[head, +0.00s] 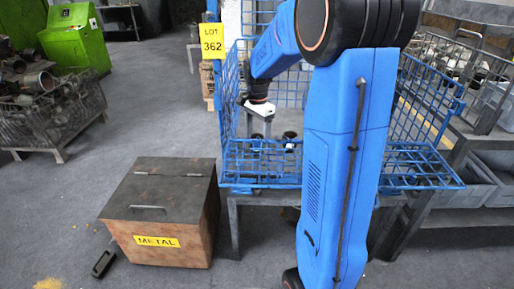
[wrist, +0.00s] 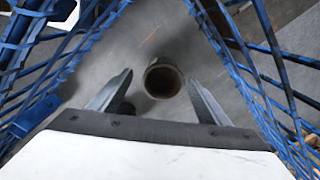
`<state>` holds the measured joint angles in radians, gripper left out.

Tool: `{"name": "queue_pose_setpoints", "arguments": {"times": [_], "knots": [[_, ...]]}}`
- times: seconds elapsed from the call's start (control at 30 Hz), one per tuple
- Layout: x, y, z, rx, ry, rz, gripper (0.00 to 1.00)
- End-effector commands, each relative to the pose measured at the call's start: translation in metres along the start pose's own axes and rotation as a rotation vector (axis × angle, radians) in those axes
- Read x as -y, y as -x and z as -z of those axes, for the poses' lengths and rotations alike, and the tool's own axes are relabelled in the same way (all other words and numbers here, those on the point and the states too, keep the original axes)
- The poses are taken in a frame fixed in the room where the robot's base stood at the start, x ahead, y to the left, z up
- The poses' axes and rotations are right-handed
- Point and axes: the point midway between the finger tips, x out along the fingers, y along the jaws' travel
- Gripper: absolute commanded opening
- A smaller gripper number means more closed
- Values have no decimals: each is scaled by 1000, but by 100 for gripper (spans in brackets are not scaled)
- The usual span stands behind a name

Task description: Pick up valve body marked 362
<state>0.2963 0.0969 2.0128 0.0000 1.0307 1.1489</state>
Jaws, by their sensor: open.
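A yellow sign reading LOT 362 (head: 212,41) hangs at the left corner of a blue wire basket (head: 232,150). In the wrist view, a round, hollow, brownish metal valve body (wrist: 163,79) stands on the basket floor, its dark opening facing the camera. My gripper (wrist: 161,76) is open, one finger on each side of the valve body in the picture; the height between them is unclear. My gripper (head: 262,122) also shows inside the basket in the head view. Small dark parts (head: 290,136) lie to its right. No marking is readable on the valve body.
Blue mesh walls (wrist: 262,75) rise on both sides of my gripper. A METAL box (head: 160,212) stands on the floor, left of the basket's table.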

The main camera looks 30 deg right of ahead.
Motion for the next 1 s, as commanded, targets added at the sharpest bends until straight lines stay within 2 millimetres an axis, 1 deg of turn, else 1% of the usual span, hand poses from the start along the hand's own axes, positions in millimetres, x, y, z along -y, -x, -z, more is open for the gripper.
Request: {"name": "queue_pose_setpoints", "arguments": {"times": [0.2,0.3,0.43,0.63,0.67,0.7,0.77,0.8,0.87,0.9,1.0], "knots": [[4,-30,0,2,0,-4,70],[4,-40,1,1,0,-3,70],[4,-46,1,1,0,-1,70],[4,-46,1,0,0,-1,70],[4,-46,1,0,0,-1,66],[4,-46,1,0,0,-1,56],[4,-46,1,0,0,-1,42],[4,-46,1,0,0,-1,32],[4,-46,1,0,0,-1,18],[5,-45,1,0,0,0,14],[5,-45,1,0,0,0,14]]}}
